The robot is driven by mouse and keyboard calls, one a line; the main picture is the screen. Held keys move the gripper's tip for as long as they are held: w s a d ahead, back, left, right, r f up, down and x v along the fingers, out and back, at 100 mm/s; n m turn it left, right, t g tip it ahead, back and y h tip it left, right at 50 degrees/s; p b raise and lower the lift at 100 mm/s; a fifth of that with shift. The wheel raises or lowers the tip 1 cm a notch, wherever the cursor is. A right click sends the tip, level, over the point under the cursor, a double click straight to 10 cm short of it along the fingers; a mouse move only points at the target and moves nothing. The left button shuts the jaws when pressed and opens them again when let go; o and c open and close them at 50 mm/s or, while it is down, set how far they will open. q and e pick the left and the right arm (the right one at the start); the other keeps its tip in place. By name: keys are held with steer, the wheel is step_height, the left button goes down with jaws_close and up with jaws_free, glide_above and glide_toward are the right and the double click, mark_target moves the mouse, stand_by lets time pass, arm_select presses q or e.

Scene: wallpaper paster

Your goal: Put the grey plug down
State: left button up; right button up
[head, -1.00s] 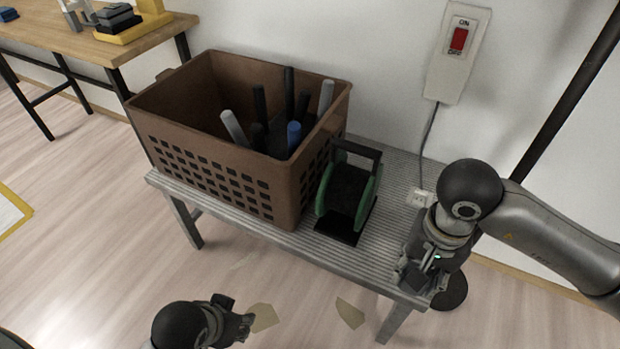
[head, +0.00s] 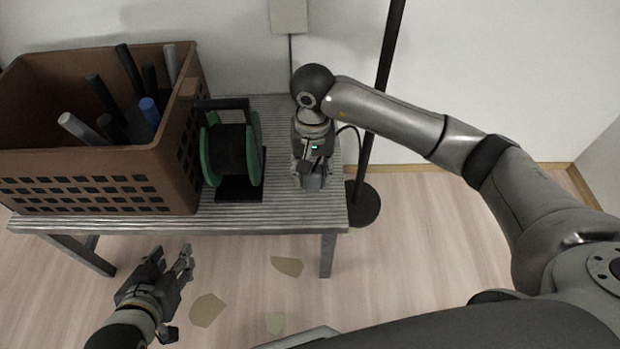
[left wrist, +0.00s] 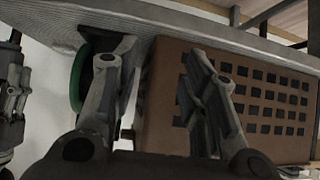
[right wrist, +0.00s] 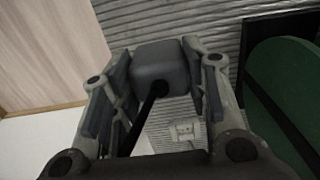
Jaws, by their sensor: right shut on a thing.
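The grey plug (right wrist: 160,64) is a rounded block with a black cord, held between the fingers of my right gripper (right wrist: 156,80) in the right wrist view. In the head view my right gripper (head: 312,172) points down over the right end of the ribbed bench (head: 285,207), with the plug's grey end (head: 313,184) just below its fingers. I cannot tell whether the plug touches the bench. My left gripper (head: 173,258) is open and empty in front of the bench; its spread fingers also show in the left wrist view (left wrist: 160,85).
A green and black reel (head: 232,150) stands on the bench left of my right gripper. A brown crate (head: 90,180) with several rods fills the bench's left part. A black pole with a round base (head: 363,203) stands right of the bench. A white socket (right wrist: 186,132) shows behind the plug.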

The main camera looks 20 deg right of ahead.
mark_target(310, 178)
steer(key=w+f, duration=0.2)
steer(key=f, duration=0.1)
steer(key=shift+w+d+b, duration=0.15)
steer(key=shift+w+b, duration=0.1)
steer(key=shift+b, duration=0.1)
step_height(310, 178, down, 3)
steer(key=shift+r+b, duration=0.2)
steer(key=shift+b, duration=0.2)
arm_select(q)
steer(key=w+d+r+t+h, duration=0.1)
steer(key=w+d+r+t, duration=0.1)
steer(key=w+r+t, duration=0.3)
step_height(310, 178, up, 2)
steer(key=shift+d+r+h, duration=0.1)
steer(key=shift+d+h, duration=0.05)
steer(key=shift+h, duration=0.15)
arm_select(e)
steer(key=shift+f, duration=0.15)
arm_select(q)
steer(key=shift+r+t, duration=0.3)
steer(key=shift+r, duration=0.05)
arm_select(e)
steer(key=shift+f, duration=0.15)
steer(key=o, duration=1.1)
arm_select(q)
steer(key=shift+w+d+r, duration=0.1)
steer(key=shift+r, duration=0.05)
